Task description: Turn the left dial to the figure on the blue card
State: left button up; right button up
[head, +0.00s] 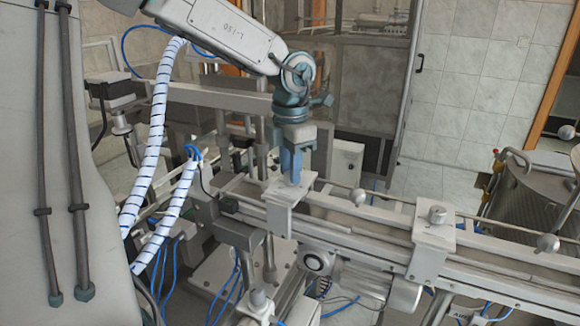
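My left gripper (291,176) points straight down over the left bracket plate (280,196) on the conveyor rail. Its blue fingers reach down to the top of this plate. The left dial is not visible; the fingers cover the spot on the plate where a dial could be. I cannot tell whether the fingers are closed on it or only around it. A second dial, a small grey knob (437,214), stands upright on the right bracket plate (432,235), with no gripper near it. No blue card and no readable figures show. My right gripper is not in view.
The conveyor rail (350,238) runs from the middle to the lower right, with round metal knobs (358,196) along its far side. A large metal drum (530,200) stands at the right. Blue hoses and a motor (318,262) sit below the rail.

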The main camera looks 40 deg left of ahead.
pick_arm(q)
jog(key=c, duration=0.3)
jog(key=shift+c, duration=0.2)
jog(key=shift+f, duration=0.1)
